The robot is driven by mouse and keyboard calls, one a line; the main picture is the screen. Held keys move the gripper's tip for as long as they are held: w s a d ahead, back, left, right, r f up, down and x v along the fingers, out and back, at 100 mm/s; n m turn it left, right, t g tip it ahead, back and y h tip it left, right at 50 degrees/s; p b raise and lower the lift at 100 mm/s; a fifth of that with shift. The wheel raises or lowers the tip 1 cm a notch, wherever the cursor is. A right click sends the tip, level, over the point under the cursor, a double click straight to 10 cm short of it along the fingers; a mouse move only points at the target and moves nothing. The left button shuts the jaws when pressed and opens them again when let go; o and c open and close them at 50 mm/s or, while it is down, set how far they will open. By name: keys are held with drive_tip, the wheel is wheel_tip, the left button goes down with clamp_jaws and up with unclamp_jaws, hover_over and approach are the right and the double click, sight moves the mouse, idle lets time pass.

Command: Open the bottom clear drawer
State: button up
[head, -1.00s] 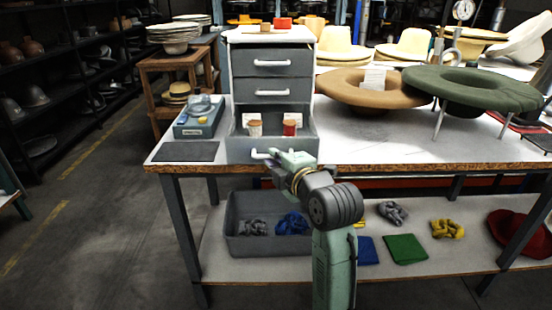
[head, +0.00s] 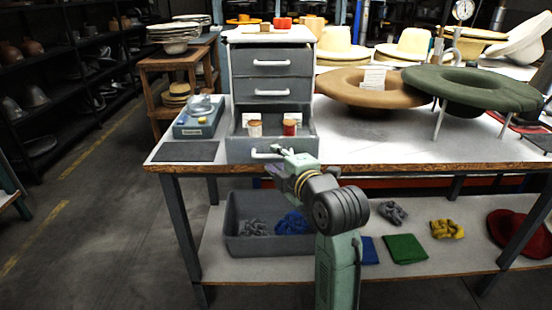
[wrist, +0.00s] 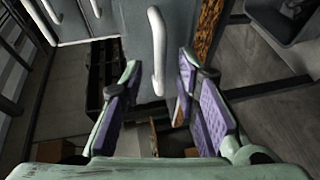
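The grey drawer cabinet (head: 271,76) stands on the workbench. Its two upper drawers are shut. The bottom drawer (head: 240,151) is pulled well out, and its inside shows from above. Its front looks grey, with a white bar handle (head: 262,153). My gripper (head: 283,158) is at the right part of this handle. In the wrist view, the handle (wrist: 158,48) runs between the two purple-padded fingers of my gripper (wrist: 159,78). The fingers stand apart, with gaps on both sides of the handle.
Two cork-topped jars, one white (head: 255,129) and one red (head: 290,128), are in the drawer. A blue-grey box (head: 198,118) and dark mat (head: 187,151) lie left of it. Hats (head: 372,88) stand right. A grey bin (head: 240,229) sits on the lower shelf.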

drive_tip(key=v, duration=1)
drive_tip(key=shift+s+d, duration=0.2)
drive_tip(key=shift+s, duration=0.15)
